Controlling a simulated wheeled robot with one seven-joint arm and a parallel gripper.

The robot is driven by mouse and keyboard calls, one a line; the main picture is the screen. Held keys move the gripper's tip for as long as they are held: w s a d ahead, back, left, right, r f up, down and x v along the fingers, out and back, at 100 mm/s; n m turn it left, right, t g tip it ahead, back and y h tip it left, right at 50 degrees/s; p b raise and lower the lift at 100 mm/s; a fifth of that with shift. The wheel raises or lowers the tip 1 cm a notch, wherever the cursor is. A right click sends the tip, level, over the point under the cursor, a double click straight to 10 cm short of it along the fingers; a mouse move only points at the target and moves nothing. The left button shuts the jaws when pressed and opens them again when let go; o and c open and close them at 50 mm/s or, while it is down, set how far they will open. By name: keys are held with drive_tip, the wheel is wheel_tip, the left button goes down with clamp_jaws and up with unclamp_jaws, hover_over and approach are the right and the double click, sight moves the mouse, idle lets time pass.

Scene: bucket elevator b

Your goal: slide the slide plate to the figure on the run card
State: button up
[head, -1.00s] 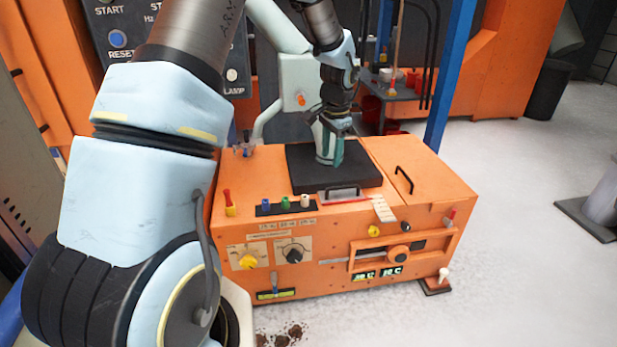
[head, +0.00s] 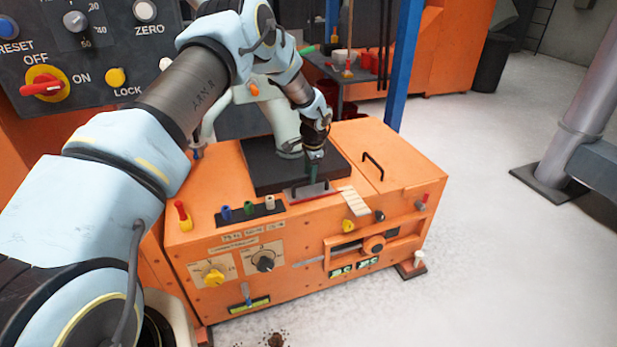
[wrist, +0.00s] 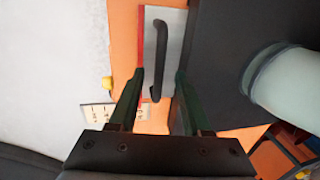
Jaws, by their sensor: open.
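The slide plate appears to be the grey plate with a red edge and black bar handle (head: 306,191) on the front edge of the orange machine's top. In the wrist view the plate (wrist: 174,28) and its black handle (wrist: 157,45) lie ahead. My gripper (head: 314,174) points down just over the handle, with open green fingers. In the wrist view my gripper (wrist: 160,73) has one finger either side of the handle's near end; contact cannot be told. A white marked scale (head: 354,202) lies beside the plate. I cannot pick out the run card for certain; small label strips are unreadable.
A black block (head: 260,170) and a pale pipe (head: 285,130) stand close behind the plate. Coloured pegs (head: 248,208) and a lid handle (head: 372,165) flank it. The machine's front has knobs, a slot and green displays (head: 355,267).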

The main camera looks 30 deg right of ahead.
drive_tip(key=shift+w+f, duration=0.25)
drive_tip(key=shift+f, duration=1.05)
drive_tip(key=shift+c, duration=0.2)
clamp_jaws()
